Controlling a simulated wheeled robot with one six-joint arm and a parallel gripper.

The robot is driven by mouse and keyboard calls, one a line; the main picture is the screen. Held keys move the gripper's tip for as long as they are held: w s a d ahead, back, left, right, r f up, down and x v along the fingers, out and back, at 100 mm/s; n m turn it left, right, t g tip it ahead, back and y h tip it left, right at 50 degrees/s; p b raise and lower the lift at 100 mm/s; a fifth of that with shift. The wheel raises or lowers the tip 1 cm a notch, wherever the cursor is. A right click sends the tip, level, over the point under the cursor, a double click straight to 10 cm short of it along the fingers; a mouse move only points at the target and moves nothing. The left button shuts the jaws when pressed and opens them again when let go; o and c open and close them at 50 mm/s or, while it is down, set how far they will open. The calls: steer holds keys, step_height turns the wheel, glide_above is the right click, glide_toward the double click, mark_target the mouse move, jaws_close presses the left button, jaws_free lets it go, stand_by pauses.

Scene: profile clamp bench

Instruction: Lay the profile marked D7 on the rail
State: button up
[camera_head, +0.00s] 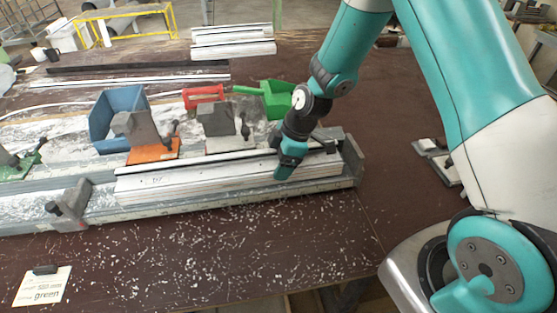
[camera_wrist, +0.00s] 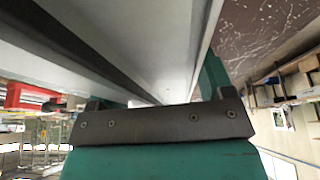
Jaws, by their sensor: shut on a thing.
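A long pale profile (camera_head: 190,181) with a dark strip along its top lies lengthwise along the grey rail (camera_head: 230,205), its right end near the rail's end stop (camera_head: 352,160). I cannot read a D7 mark on it. My gripper (camera_head: 285,172) is shut on this profile close to its right end. In the wrist view the profile (camera_wrist: 150,40) runs away from the gripper (camera_wrist: 160,112) and fills the upper middle. Whether its underside touches the rail is hidden.
Clamps on orange (camera_head: 152,156) and grey (camera_head: 226,142) bases stand behind the profile; a grey clamp (camera_head: 70,205) is at the front left. More profiles (camera_head: 232,48) lie farther back. A card (camera_head: 42,287) reads "green".

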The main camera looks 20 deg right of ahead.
steer(key=shift+f+b, duration=0.25)
steer(key=shift+b, duration=0.05)
steer(key=o, duration=1.4)
steer(key=shift+r, duration=0.1)
steer(key=shift+w, duration=0.1)
steer(key=s+b+v, duration=0.1)
steer(key=b+v, duration=0.1)
steer(key=v, duration=1.5)
steer(key=s+a+r+m, duration=0.2)
steer(key=s+a+m, duration=0.1)
steer(key=s, duration=0.4)
steer(key=s+a+r+m, duration=0.2)
steer(key=s+a+m, duration=0.1)
steer(key=s, duration=0.4)
steer(key=s+a+r+m, duration=0.2)
steer(key=s+a, duration=0.3)
steer(key=s, duration=0.2)
steer(key=shift+s+a+m+g, duration=0.25)
steer(key=shift+s+m+g, duration=0.15)
